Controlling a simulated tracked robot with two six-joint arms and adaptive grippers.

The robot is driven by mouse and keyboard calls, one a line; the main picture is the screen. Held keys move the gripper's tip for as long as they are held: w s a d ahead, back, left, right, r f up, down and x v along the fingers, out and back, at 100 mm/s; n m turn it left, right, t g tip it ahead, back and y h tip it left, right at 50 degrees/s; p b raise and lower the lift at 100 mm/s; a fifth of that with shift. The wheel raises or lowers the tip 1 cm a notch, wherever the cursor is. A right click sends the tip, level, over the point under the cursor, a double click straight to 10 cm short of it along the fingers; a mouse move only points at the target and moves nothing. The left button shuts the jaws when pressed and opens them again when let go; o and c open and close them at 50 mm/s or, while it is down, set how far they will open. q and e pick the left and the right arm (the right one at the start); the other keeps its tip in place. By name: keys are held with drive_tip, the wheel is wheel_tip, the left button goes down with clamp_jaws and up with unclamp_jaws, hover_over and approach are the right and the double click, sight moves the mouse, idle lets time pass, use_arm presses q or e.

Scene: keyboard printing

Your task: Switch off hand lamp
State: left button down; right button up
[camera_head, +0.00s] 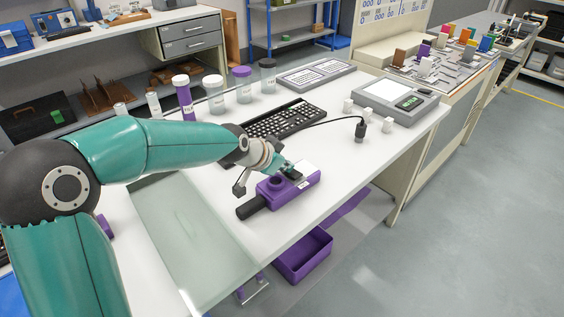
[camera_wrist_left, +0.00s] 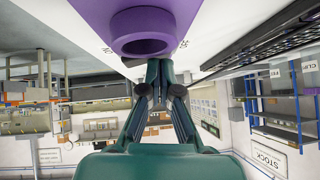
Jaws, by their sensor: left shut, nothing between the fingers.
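The hand lamp (camera_head: 303,194) is a purple block with a dark handle sticking out to the left. It lies on the white worktable near its front edge. A round purple ring part of the lamp (camera_wrist_left: 145,22) fills the top of the left wrist view. My left gripper (camera_head: 293,173) reaches in from the left, its fingertips at the lamp's upper side. In the left wrist view my left gripper (camera_wrist_left: 160,63) is shut and empty, just below the purple ring. I cannot tell whether the tips touch the lamp. The gripper hides part of its top. My right gripper is out of view.
A black keyboard (camera_head: 268,122) lies behind the lamp, with a row of labelled jars (camera_head: 216,97) beyond it. A grey device with a screen (camera_head: 393,97) and small white blocks (camera_head: 388,125) stand to the right. A purple bin (camera_head: 304,257) sits below the table.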

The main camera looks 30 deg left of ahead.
use_arm(q)
drive_tip(key=r+p, duration=0.1)
drive_tip(key=r, duration=0.2)
drive_tip(key=r+p, duration=0.1)
drive_tip(key=shift+w+a+r+p, duration=0.2)
drive_tip(key=shift+a+r+p, duration=0.05)
drive_tip(key=shift+a+p, duration=0.1)
drive_tip(key=a+b+v, duration=0.1)
drive_tip(key=a+v, duration=0.1)
drive_tip(key=v, duration=0.7)
drive_tip(key=shift+a, duration=0.15)
